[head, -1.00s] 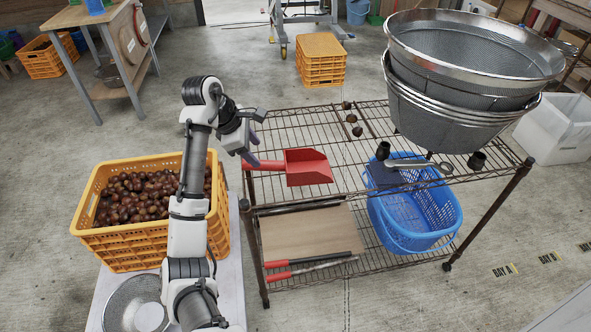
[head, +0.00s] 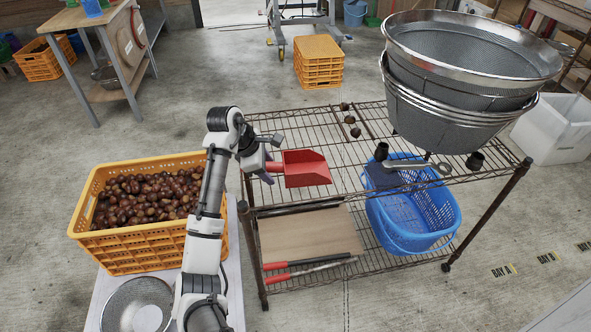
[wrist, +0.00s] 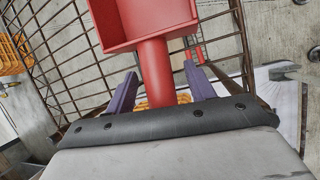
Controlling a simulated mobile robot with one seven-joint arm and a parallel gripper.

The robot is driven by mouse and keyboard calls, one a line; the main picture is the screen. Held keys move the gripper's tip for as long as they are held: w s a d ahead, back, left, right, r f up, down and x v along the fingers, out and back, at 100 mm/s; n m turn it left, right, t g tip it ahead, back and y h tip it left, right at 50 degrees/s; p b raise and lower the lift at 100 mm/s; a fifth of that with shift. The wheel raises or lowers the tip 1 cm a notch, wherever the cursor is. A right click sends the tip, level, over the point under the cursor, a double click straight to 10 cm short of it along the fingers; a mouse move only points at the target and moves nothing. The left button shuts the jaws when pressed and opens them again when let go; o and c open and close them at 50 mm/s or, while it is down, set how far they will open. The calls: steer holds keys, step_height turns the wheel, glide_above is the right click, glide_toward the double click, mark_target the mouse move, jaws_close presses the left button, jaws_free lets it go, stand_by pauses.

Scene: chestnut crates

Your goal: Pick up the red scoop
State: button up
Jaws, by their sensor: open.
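The red scoop (head: 305,169) lies on the top wire shelf of the rack, near its left end, with its handle pointing left. In the wrist view the scoop's handle (wrist: 157,72) runs down between the two purple fingers of my gripper (wrist: 161,88). The fingers are apart, one on each side of the handle, and I see a gap on both sides. In the head view my gripper (head: 268,168) is at the handle end, and my arm hides part of the handle.
The wire rack (head: 345,190) also carries stacked metal sieves (head: 455,125) at the right, a wrench (head: 420,166) and small dark pieces. A blue basket (head: 385,215) stands below. An orange crate (head: 150,240) of chestnuts stands left of my arm. Open shelf lies right of the scoop.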

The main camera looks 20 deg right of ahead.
steer(key=shift+p, duration=0.45)
steer(key=shift+f, duration=0.1)
steer(key=shift+c, duration=0.5)
jaws_close()
steer(key=shift+b, duration=0.45)
step_height(320, 180, up, 20)
steer(key=p, duration=0.1)
steer(key=shift+p, duration=0.4)
